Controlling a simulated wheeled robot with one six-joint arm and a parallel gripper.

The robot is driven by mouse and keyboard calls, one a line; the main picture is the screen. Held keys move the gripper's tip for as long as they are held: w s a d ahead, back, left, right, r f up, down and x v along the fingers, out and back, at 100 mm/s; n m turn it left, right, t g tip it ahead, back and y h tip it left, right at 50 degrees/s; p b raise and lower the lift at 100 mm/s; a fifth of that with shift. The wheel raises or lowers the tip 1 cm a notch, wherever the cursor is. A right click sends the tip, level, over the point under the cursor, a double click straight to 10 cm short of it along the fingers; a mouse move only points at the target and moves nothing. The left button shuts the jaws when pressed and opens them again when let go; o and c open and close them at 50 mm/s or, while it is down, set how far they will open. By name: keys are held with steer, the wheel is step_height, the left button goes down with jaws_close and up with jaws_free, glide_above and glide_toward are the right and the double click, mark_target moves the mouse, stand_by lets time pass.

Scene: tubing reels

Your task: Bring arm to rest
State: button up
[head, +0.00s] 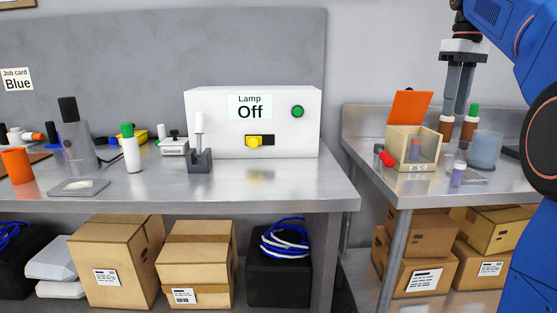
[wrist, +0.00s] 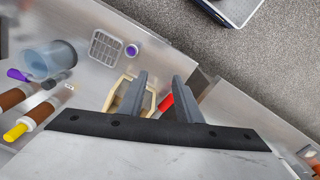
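My gripper (head: 455,112) hangs from my blue arm at the right of the head view, pointing down above the right-hand steel bench (head: 372,119). In the wrist view my gripper (wrist: 160,78) has its two grey fingers apart, with nothing held between them. Under the fingers are part of a pale wooden box (wrist: 118,92) and a red piece (wrist: 166,102). In the head view the wooden box (head: 398,146) has a raised orange lid and a clear front. How high the fingertips are above the bench is hard to tell.
Brown bottles (wrist: 36,117) and a bluish clear beaker (wrist: 50,60) stand close to my gripper. A purple vial (head: 458,173) stands near the bench front. The left bench holds a white lamp box (head: 289,137) reading Off.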

steer(key=s+a+f+m+t, duration=0.2)
steer(key=s+a+f, duration=0.8)
steer(key=s+f, duration=0.45)
steer(key=s+a+f+m+t, duration=0.1)
steer(key=s+f, duration=0.4)
steer(key=f, duration=0.3)
steer(key=s+a+f+m, duration=0.1)
steer(key=s+a+f, duration=0.1)
steer(key=s+f, duration=0.3)
steer(key=s+a+f+t, duration=0.1)
steer(key=s+f, duration=0.4)
steer(key=f, duration=0.5)
steer(key=shift+a+f+m+t, duration=0.3)
steer(key=shift+a+f+m, duration=0.1)
steer(key=shift+a, duration=0.15)
